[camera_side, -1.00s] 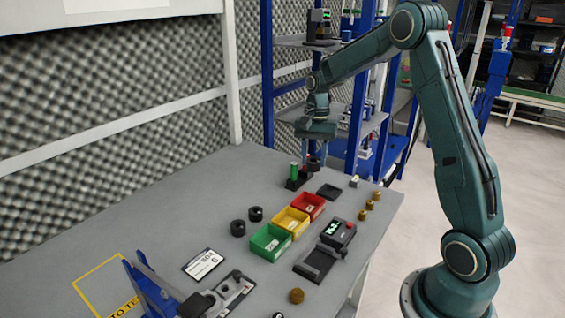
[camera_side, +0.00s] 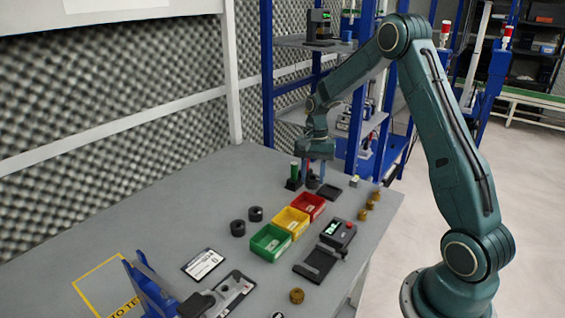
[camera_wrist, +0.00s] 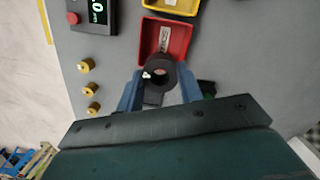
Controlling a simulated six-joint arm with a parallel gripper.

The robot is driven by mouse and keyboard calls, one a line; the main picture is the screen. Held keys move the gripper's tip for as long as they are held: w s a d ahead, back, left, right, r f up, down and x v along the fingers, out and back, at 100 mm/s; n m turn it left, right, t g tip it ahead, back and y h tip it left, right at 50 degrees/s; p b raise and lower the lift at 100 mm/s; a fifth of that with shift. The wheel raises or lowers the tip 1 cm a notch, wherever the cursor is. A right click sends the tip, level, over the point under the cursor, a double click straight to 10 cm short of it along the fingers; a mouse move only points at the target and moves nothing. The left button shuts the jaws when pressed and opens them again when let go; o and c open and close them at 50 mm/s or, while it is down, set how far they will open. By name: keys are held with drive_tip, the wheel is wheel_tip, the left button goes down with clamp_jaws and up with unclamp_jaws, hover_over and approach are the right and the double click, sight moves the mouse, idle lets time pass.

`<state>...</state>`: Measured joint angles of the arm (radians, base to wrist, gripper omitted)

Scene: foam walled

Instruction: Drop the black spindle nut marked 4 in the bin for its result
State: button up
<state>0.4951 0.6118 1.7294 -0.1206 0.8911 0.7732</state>
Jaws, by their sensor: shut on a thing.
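My gripper (camera_side: 316,174) is shut on a black spindle nut (camera_side: 313,182) beside the green post. In the wrist view the nut (camera_wrist: 161,72) sits between the blue fingertips (camera_wrist: 160,88); a small white mark shows on it, but I cannot read a number. The red bin (camera_side: 308,207), yellow bin (camera_side: 291,222) and green bin (camera_side: 270,243) stand in a row, the red one closest to my gripper. In the wrist view, the nut overlaps the near edge of the red bin (camera_wrist: 165,40), and the yellow bin (camera_wrist: 170,5) shows at the top.
Two black nuts (camera_side: 238,228) (camera_side: 256,213) stand left of the bins. A gauge with a display (camera_side: 338,233) and several brass pieces (camera_side: 370,204) lie to the right. A green post (camera_side: 294,171) on a black base and a black pad (camera_side: 331,192) are beside my gripper. A card (camera_side: 203,263) lies in front.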

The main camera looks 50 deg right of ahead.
drive_tip(key=o, duration=1.1)
drive_tip(key=shift+c, duration=0.2)
drive_tip(key=shift+r, duration=0.1)
wheel_tip(320, 180, up, 13)
drive_tip(key=d, duration=0.1)
drive_tip(key=shift+w+d+r, duration=0.2)
drive_tip(key=shift+w+d, duration=0.1)
drive_tip(key=shift+a, duration=0.1)
